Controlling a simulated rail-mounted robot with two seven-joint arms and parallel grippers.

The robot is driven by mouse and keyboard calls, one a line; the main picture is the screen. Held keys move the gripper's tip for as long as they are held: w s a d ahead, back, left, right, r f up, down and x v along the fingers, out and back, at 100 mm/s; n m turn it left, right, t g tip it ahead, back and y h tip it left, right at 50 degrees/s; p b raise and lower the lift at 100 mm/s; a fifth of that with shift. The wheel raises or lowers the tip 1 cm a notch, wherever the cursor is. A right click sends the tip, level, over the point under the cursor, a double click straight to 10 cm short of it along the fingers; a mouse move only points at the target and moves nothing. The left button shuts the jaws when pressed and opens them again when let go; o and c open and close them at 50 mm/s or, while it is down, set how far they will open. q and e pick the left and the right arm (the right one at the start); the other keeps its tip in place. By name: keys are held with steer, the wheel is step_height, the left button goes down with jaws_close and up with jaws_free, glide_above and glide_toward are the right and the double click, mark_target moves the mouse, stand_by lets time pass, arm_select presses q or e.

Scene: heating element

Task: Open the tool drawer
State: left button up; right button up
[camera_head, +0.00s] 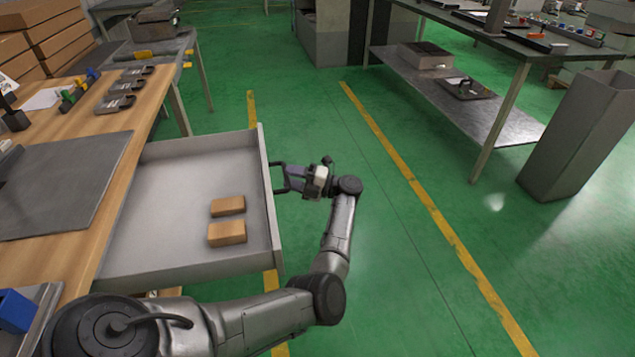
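The tool drawer (190,165) is a wide grey metal drawer, pulled far out from under the wooden workbench at left. Two small brown boxes, one (228,205) behind the other (227,234), lie in it near its front panel (268,205). My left gripper (284,179) is at the outer side of that panel, at the dark bracket-like shape where the handle would be. Handle and fingertips merge there, so I cannot tell whether the fingers are closed on it. My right gripper is not in view.
The wooden workbench (150,98) carries a dark mat (60,185) and several small trays. A grey metal table with a lower shelf (450,100) and a tall grey bin (580,135) stand at right. The green floor (400,260) between is clear.

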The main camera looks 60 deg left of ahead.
arm_select(q)
steer(key=v, duration=1.2)
steer(key=shift+b, duration=0.45)
